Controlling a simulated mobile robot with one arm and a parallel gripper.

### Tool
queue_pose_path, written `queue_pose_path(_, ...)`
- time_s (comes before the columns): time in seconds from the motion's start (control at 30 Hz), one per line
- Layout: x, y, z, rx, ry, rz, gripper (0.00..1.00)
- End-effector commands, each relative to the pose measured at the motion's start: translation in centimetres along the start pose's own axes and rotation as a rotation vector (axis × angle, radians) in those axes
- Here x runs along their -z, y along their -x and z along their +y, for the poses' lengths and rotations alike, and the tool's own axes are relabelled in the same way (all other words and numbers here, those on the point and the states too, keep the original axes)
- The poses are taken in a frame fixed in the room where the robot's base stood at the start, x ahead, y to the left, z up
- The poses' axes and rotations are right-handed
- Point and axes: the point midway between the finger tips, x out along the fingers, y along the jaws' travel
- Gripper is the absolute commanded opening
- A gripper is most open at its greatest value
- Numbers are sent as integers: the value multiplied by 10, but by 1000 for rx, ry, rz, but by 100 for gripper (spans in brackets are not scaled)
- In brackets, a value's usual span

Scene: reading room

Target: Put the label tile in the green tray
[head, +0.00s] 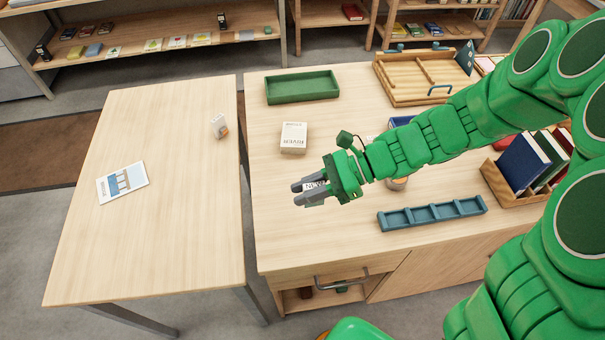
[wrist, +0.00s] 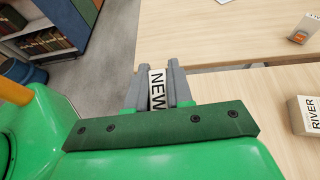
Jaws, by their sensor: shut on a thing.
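My gripper (head: 311,189) is shut on a small white label tile (wrist: 157,90) with dark letters reading "NEW". In the wrist view the tile stands between the two grey fingers. In the head view only a little of it shows between the fingers, above the front left part of the right-hand table. The green tray (head: 302,97) lies at the back left of that table and looks empty. My gripper is in front of the tray and apart from it.
A white "RIVER" box (head: 293,137) stands between my gripper and the tray. A blue divided holder (head: 432,213) lies to the right, with a wooden crate of books (head: 510,188) beyond. The left table (head: 165,230) holds a picture card (head: 122,183) and a small pale item (head: 219,126).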

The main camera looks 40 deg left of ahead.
Motion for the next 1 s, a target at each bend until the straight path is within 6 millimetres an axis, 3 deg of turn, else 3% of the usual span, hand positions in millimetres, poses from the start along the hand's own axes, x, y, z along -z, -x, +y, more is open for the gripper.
queue_pose_path(0.13, 1, 2, -11, 21, -9, -1, 0)
queue_pose_path(0.27, 7, 5, -46, 75, -30, 0, 0)
queue_pose_path(0.6, 22, 24, -184, 314, -128, 0, 0)
queue_pose_path(1.0, 22, 59, -339, 621, -255, 1, 0)
